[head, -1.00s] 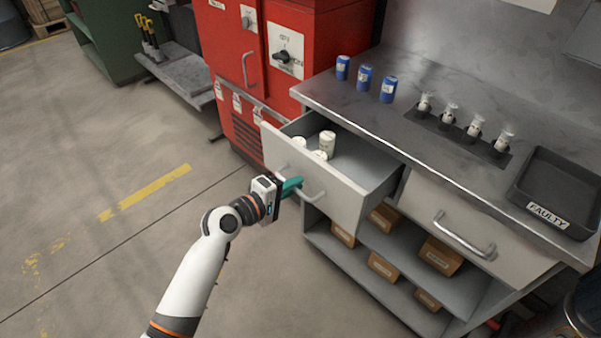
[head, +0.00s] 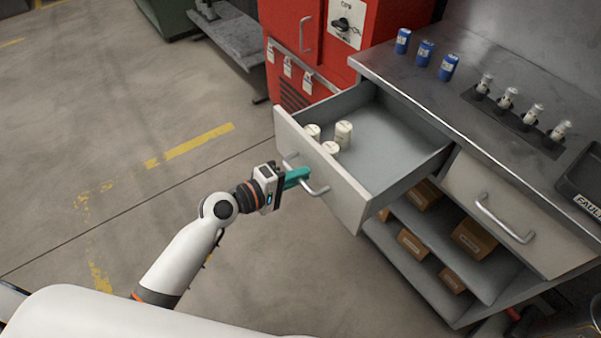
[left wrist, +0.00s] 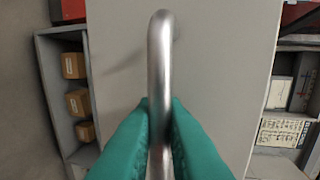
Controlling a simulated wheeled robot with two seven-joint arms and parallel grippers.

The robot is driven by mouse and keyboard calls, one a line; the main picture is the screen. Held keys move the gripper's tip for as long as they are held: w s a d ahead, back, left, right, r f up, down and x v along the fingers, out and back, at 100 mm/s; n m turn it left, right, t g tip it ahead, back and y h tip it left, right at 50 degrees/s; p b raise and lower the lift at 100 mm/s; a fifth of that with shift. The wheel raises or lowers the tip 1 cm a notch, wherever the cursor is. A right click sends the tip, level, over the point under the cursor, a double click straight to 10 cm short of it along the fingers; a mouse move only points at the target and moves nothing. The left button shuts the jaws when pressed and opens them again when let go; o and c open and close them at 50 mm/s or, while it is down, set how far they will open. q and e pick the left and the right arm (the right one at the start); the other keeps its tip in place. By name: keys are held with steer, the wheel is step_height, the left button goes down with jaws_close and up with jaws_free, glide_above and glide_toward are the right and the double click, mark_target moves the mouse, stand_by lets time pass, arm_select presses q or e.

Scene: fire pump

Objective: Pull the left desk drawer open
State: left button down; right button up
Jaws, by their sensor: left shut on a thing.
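The left desk drawer (head: 338,192) stands well open, pulled out from under the steel worktop. Several cream cylinders (head: 343,134) stand inside it near the front. Its bar handle (head: 316,188) is on the front panel. My left gripper (head: 299,177) has its teal fingers shut on this handle. In the left wrist view the metal handle (left wrist: 160,75) runs between the two teal fingers (left wrist: 160,140), with the pale drawer front behind it. My right gripper is not in view.
The right drawer (head: 510,205) is closed. Shelves below hold brown boxes (head: 473,238). Blue cans (head: 425,53), a row of fittings (head: 507,98) and a dark tray (head: 586,190) are on the worktop (head: 420,95). A red cabinet (head: 380,40) stands behind the drawer. The floor at left is clear.

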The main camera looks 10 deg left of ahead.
arm_select(q)
steer(key=c, duration=1.5)
jaws_free()
